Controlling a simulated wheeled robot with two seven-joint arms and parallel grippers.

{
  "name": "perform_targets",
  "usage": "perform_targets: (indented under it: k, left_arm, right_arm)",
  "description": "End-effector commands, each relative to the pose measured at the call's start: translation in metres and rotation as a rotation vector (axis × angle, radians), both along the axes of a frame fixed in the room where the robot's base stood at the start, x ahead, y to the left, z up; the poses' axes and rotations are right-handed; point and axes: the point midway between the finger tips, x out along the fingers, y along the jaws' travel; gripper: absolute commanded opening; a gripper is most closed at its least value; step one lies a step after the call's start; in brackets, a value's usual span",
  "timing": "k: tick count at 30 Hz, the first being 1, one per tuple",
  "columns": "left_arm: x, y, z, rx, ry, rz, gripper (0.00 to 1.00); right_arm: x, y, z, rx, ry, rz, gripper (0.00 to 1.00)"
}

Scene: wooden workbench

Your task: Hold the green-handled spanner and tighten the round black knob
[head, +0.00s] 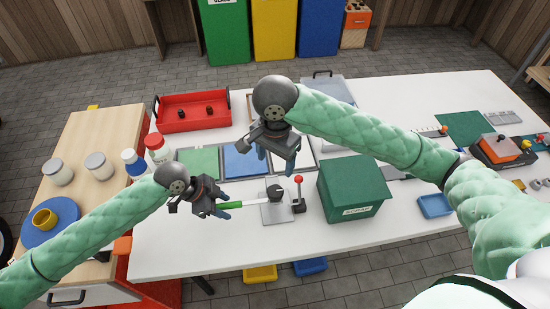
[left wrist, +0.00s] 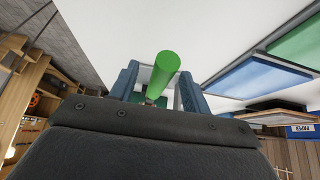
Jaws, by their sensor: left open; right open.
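The green-handled spanner (head: 232,205) lies level over the white bench, its pale shaft reaching right to the round black knob (head: 274,191) on a grey metal plate. My left gripper (head: 221,209) is open at the handle's left end. In the left wrist view the green handle (left wrist: 165,72) stands between the two blue fingers of my left gripper (left wrist: 160,92), with a gap seen at the right finger. The spanner's head is partly hidden at the knob. My right gripper (head: 278,160) is open and empty, above the bench behind the knob.
A red-balled lever (head: 298,181) stands just right of the knob. A green box (head: 353,187) is further right. A red tray (head: 191,112), a green mat (head: 198,162) and a blue mat (head: 241,162) lie behind. The front left of the bench (head: 180,250) is clear.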

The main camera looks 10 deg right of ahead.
Motion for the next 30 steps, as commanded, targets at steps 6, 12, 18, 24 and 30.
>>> perform_targets:
  k: [6,12,18,24,30]
  left_arm:
    - [0.0,0.0,0.016,0.0,0.0,0.0,0.47]
    - [0.0,0.0,0.027,0.0,0.0,0.0,0.47]
    - [0.0,0.0,0.038,0.0,-0.001,-0.001,0.47]
    - [0.0,0.0,0.049,0.0,-0.001,-0.001,0.47]
    - [0.0,0.0,0.06,0.0,-0.001,-0.001,0.47]
  right_arm:
    - [0.0,0.0,0.014,0.0,0.0,0.0,0.66]
    - [0.0,0.0,0.023,0.0,0.0,0.0,0.66]
    - [0.0,0.0,0.032,0.0,0.0,0.0,0.66]
    - [0.0,0.0,0.042,0.0,0.0,0.0,0.66]
    - [0.0,0.0,0.051,0.0,0.0,0.0,0.66]
